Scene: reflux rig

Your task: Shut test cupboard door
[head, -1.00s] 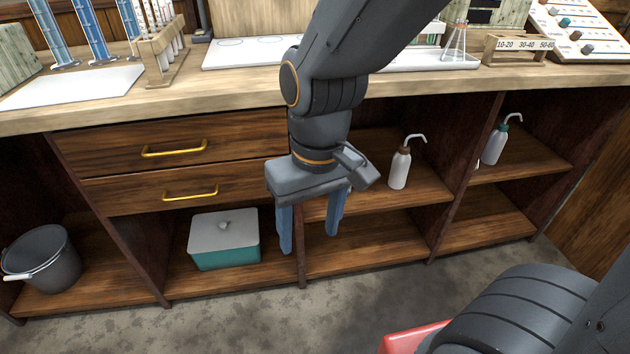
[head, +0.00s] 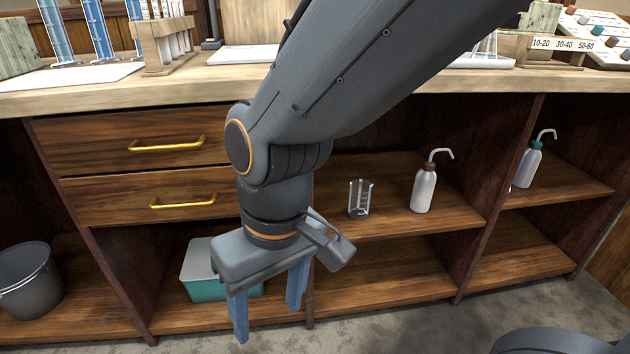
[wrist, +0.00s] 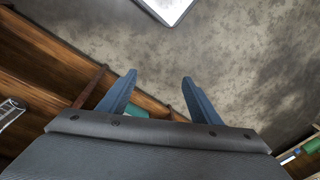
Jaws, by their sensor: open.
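No cupboard door can be made out for certain in either view. The bench front shows two shut drawers, the upper drawer (head: 90,142) and the lower drawer (head: 110,196), with yellow handles, and open shelf compartments. A plain wooden panel (head: 612,248) shows at the far right edge; I cannot tell whether it is a door. My gripper (head: 268,322) hangs down in front of the lower compartments, open, with nothing between its blue fingers. In the wrist view my gripper (wrist: 158,80) is also open and empty, with grey floor beyond.
A teal box with a white lid (head: 203,262) is partly behind my gripper. A grey bucket (head: 28,282) stands at the left. A glass beaker (head: 360,198) and two wash bottles, brown-capped (head: 424,188) and green-capped (head: 530,162), stand on shelves. The bench top (head: 150,92) holds glassware.

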